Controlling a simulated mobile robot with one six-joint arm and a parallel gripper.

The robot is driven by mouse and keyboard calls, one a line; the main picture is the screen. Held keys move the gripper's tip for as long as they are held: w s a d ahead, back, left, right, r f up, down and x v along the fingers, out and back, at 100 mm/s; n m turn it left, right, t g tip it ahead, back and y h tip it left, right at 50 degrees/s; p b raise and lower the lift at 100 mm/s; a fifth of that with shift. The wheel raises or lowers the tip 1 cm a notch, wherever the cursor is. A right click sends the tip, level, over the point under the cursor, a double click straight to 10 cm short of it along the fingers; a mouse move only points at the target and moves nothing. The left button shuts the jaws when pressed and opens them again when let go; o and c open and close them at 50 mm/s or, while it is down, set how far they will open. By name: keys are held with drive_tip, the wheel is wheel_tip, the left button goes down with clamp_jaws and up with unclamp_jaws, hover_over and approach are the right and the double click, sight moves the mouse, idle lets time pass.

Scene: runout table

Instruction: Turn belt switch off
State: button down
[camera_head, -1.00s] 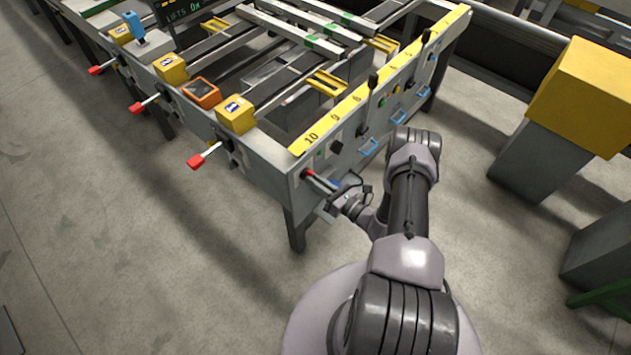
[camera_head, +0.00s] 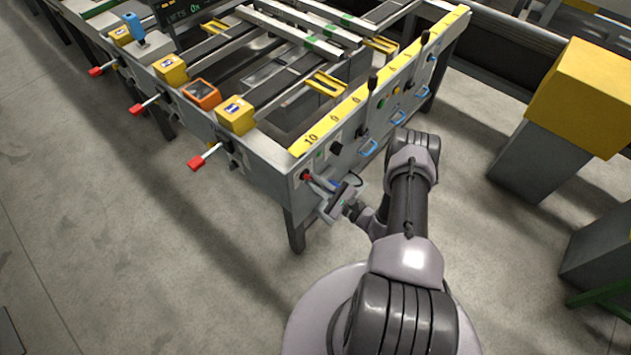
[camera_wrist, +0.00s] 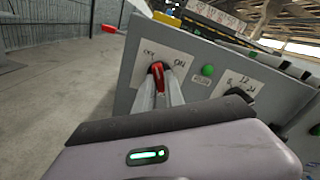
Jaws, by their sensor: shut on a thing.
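The belt switch (camera_wrist: 157,75) is a red lever on a white plate marked OFF and ON, on the grey end panel of the runout table. In the wrist view the picture is tilted and the lever's top leans slightly left of the plate's middle, near the space between the words. My gripper (camera_wrist: 160,92) is shut on the lever, one finger on each side. In the head view the switch (camera_head: 306,177) shows as a small red spot at the panel's left end, with my gripper (camera_head: 315,182) at it. The lever's lower part is hidden between the fingers.
Right of the switch are a green button (camera_wrist: 207,70) and a black knob (camera_head: 336,148) on another plate. Blue handles (camera_head: 368,147) stick out along the panel. Red-tipped levers (camera_head: 196,162) jut from the table's left side.

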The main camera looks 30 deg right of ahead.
drive_tip(key=shift+n, duration=1.2)
drive_tip(key=c, duration=1.4)
unclamp_jaws()
drive_tip(key=shift+c, duration=0.2)
drive_tip(key=p+v, duration=0.3)
drive_tip(key=v, duration=1.4)
drive_tip(key=shift+s, duration=0.2)
drive_tip(key=shift+d, duration=0.1)
